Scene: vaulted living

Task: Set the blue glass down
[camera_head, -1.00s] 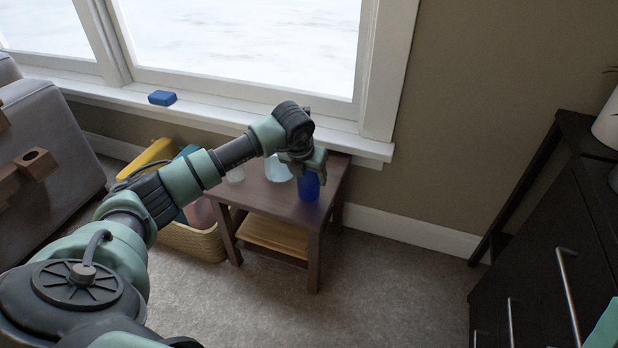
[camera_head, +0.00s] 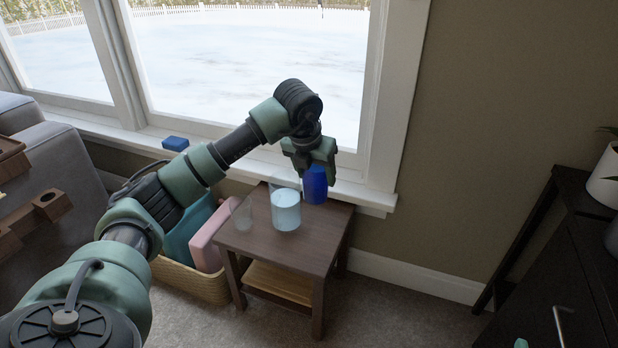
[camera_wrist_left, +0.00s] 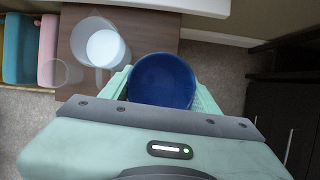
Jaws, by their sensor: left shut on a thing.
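The blue glass (camera_head: 315,186) is upright in my left gripper (camera_head: 312,170), over the back right part of a small dark wooden side table (camera_head: 270,248). I cannot tell for sure whether its base touches the tabletop or hangs above it. In the left wrist view, the blue glass (camera_wrist_left: 163,82) shows its open rim from above, between the fingers of my left gripper (camera_wrist_left: 163,92). The fingers are shut on it. The tabletop (camera_wrist_left: 150,35) shows beside and beyond it. My right gripper does not show.
A clear jug (camera_head: 286,212) with pale contents stands on the table close left of the blue glass. A clear glass (camera_head: 242,214) stands at the table's left side. A wicker basket (camera_head: 195,282) is left of the table. The window sill is behind. The table's front is bare.

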